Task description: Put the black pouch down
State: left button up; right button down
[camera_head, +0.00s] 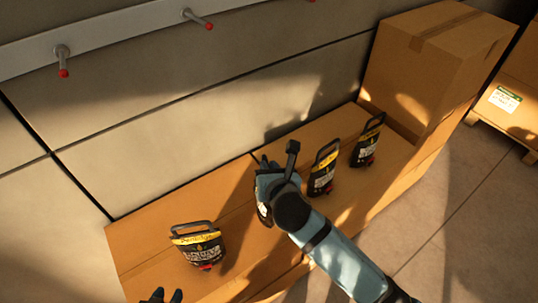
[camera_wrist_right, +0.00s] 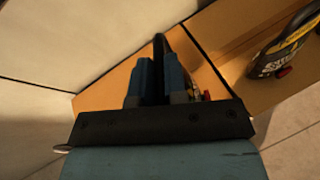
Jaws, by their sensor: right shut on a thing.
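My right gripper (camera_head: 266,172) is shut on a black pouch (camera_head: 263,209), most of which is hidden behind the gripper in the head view. In the right wrist view, a dark edge of the pouch (camera_wrist_right: 159,50) stands between the two blue fingers. The pouch is over the cardboard box top, in the gap between similar pouches; I cannot tell whether it touches the box. Only the dark fingertips of my left gripper (camera_head: 165,296) show at the bottom edge; they are apart with nothing visible between them.
Black handled pouches stand on the long cardboard box (camera_head: 150,246): one at left (camera_head: 199,246), two at right (camera_head: 323,170) (camera_head: 367,142). A tall carton (camera_head: 425,62) stands at the right end. A wall with red-tipped hooks (camera_head: 63,60) is behind. Bare box top lies left of the held pouch.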

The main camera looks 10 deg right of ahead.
pick_arm(q)
jog(key=shift+f, duration=0.3)
pick_arm(e)
jog(key=shift+f, duration=2.6)
jog(key=c, duration=1.2)
grip_release()
jog(key=shift+f, duration=0.1)
jog(key=shift+o, duration=0.2)
pick_arm(q)
jog(key=shift+r, duration=0.1)
